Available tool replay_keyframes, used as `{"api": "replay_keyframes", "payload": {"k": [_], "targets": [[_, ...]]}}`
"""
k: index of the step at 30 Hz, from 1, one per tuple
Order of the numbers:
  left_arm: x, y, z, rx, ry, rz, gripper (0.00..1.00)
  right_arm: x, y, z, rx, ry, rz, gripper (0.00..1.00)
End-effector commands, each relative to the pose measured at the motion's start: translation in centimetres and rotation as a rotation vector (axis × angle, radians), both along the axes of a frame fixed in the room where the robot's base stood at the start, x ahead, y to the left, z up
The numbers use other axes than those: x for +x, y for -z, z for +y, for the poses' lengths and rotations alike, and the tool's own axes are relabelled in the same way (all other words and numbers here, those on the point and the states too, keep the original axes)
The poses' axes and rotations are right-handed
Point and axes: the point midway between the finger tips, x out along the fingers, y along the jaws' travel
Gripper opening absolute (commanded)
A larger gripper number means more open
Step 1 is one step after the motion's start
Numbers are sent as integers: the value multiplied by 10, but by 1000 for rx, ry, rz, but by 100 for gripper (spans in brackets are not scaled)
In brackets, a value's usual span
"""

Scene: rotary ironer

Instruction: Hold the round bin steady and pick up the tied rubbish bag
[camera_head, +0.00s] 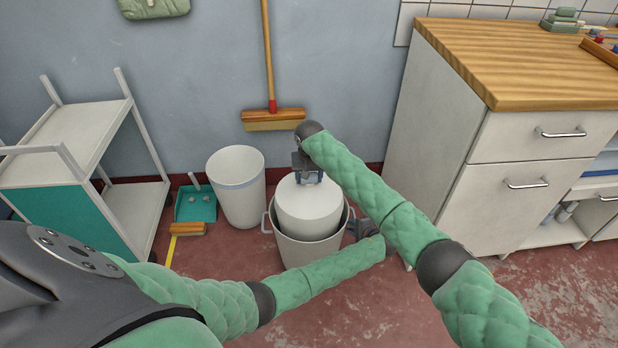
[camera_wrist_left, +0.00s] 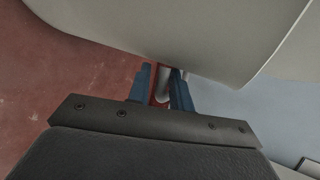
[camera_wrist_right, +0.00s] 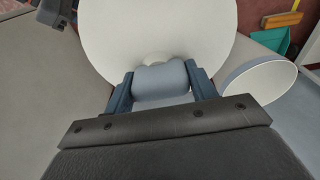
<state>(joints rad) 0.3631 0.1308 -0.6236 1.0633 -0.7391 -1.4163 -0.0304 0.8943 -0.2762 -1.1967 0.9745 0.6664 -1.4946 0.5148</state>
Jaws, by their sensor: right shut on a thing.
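The grey round bin (camera_head: 303,252) stands on the floor with side handles. The white, rounded rubbish bag (camera_head: 307,208) sits in its mouth and bulges above the rim. My right gripper (camera_head: 308,176) is above the bag, shut on its tied top (camera_wrist_right: 160,82), with the white bag body (camera_wrist_right: 150,25) beyond. My left gripper (camera_head: 362,229) is low at the bin's right side. In the left wrist view its fingers (camera_wrist_left: 162,88) stand a little apart, with a slim pale handle between them beside the bin wall (camera_wrist_left: 165,28). Whether they grip it is unclear.
An empty white bin (camera_head: 238,190) stands close left of the grey bin. A teal dustpan (camera_head: 196,205), small brush (camera_head: 188,229) and white trolley (camera_head: 70,150) are further left. A broom (camera_head: 272,118) leans behind. A white cabinet (camera_head: 450,150) stands right.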

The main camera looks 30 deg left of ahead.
Motion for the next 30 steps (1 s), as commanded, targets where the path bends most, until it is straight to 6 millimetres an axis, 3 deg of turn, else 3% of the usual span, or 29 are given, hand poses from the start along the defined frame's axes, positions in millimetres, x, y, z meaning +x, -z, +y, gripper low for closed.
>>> {"api": "replay_keyframes", "payload": {"k": [2,14,30], "targets": [[0,0,0,0,0,0,37,0,-2,1,2,-1,-1,0],[-1,-4,-5,-1,1,-3,37,0,-2,1,2,-1,-1,0],[-35,-43,-66,-3,1,-2,37,0,-2,1,2,-1,-1,0]]}}
